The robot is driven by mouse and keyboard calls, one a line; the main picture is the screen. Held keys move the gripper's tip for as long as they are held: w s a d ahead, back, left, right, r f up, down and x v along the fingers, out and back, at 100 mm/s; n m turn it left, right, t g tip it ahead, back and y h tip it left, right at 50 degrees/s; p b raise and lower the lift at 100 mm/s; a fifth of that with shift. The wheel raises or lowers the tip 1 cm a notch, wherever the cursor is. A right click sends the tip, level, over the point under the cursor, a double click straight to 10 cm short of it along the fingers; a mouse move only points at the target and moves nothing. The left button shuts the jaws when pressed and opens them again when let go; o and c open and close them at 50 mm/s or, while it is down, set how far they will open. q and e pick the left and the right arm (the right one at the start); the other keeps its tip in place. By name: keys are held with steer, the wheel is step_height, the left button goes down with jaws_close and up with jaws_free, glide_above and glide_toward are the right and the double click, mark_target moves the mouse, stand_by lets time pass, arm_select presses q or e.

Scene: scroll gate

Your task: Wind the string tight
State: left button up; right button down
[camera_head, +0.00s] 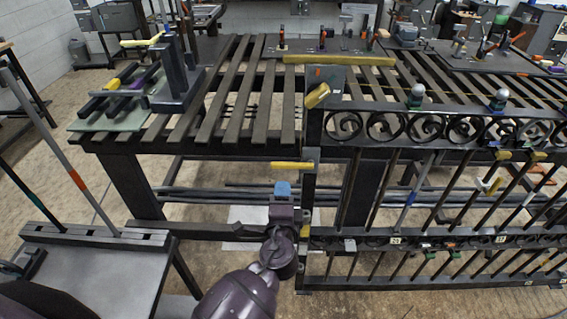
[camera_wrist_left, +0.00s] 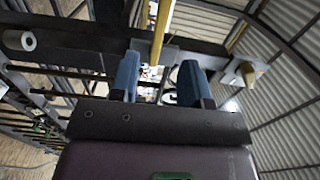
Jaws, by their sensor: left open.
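A black metal gate with scrollwork (camera_head: 440,128) stands at the right in the head view. A thin yellowish string (camera_head: 455,98) runs along above its top rail. A yellow block (camera_head: 317,95) sits at the top of the left post by a grey plate (camera_head: 326,76). Lower on that post a yellow bar handle (camera_head: 291,165) sticks out to the left. My left gripper (camera_head: 282,190) is just below this handle, blue fingertips up. In the left wrist view the gripper (camera_wrist_left: 157,78) is open, with a yellow bar (camera_wrist_left: 161,30) showing beyond the gap between its fingers. My right gripper is not in view.
A slatted dark workbench (camera_head: 235,90) stands behind the gate, with a clamp fixture (camera_head: 178,75) at its left. A grey side table (camera_head: 85,265) stands at the lower left. Two round-topped knobs (camera_head: 416,92) stand on the gate's top rail. Floor shows between the tables.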

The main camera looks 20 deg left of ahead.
mark_target(284, 168)
arm_select(q)
steer(key=x, duration=0.9)
steer(key=shift+w, duration=0.2)
steer(key=shift+w+a+p, duration=0.25)
steer(key=shift+w+p, duration=0.05)
steer(key=shift+w, duration=0.4)
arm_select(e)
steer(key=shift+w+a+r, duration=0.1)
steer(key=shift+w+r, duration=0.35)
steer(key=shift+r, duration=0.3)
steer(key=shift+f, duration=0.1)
arm_select(q)
steer(key=shift+c, duration=1)
jaws_close()
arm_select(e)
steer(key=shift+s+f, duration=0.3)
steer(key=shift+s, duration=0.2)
